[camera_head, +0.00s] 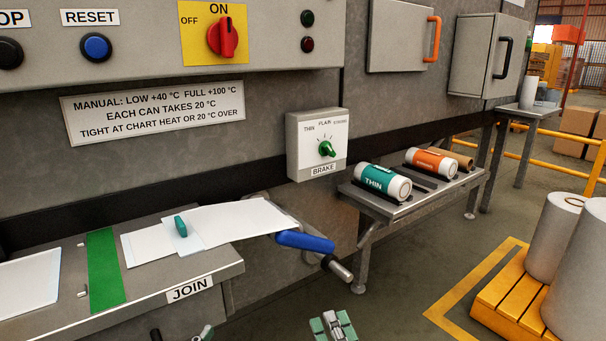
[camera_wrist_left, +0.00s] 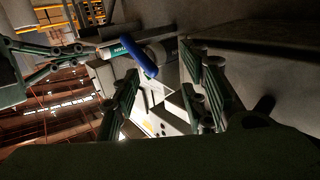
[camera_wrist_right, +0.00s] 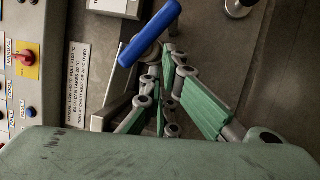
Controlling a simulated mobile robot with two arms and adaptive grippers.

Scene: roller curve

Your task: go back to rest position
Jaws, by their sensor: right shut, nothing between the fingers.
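My right gripper (camera_head: 333,325) is at the bottom of the head view, in front of the machine. Its fingers are together and hold nothing; they also show in the right wrist view (camera_wrist_right: 165,85). The blue crank handle (camera_head: 305,242) is above it in the head view and beyond the fingertips in the right wrist view (camera_wrist_right: 150,33). My left gripper (camera_head: 181,334) barely shows at the bottom edge, below the JOIN table. In the left wrist view its two fingers (camera_wrist_left: 160,95) stand apart with nothing seen gripped.
The JOIN table (camera_head: 215,268) carries white sheets (camera_head: 235,222), a green strip (camera_head: 104,268) and a small teal piece (camera_head: 181,226). A side shelf (camera_head: 400,208) holds a THIN roll (camera_head: 382,184) and an orange roll (camera_head: 431,163). Big white rolls stand on a yellow pallet (camera_head: 500,300) at right.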

